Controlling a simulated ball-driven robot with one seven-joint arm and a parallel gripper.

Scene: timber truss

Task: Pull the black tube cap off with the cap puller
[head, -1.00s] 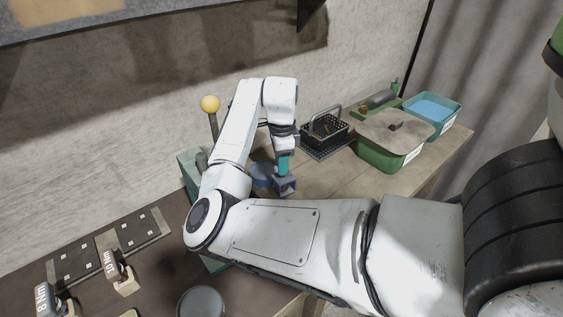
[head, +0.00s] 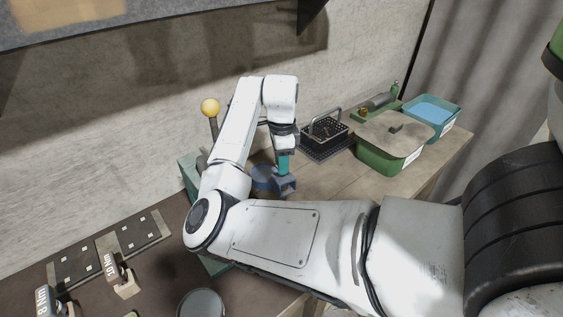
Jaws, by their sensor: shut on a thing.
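My gripper (head: 284,152) points down over the wooden bench, left of the black basket. It is shut on a teal upright handle, which I take to be the cap puller (head: 284,165). A blue-grey block-like end (head: 286,184) shows at the bottom of the handle, near the bench. A round dark-blue part (head: 264,177) sits just left of it; I cannot tell whether they touch. I cannot make out the black tube cap; my arm hides much of that area.
A black wire basket (head: 325,133) stands behind right of the gripper. A green lidded bin (head: 388,150) and a blue-topped bin (head: 432,116) stand farther right. A yellow-knobbed lever (head: 210,107) rises at left. The bench (head: 335,180) is clear right of the gripper.

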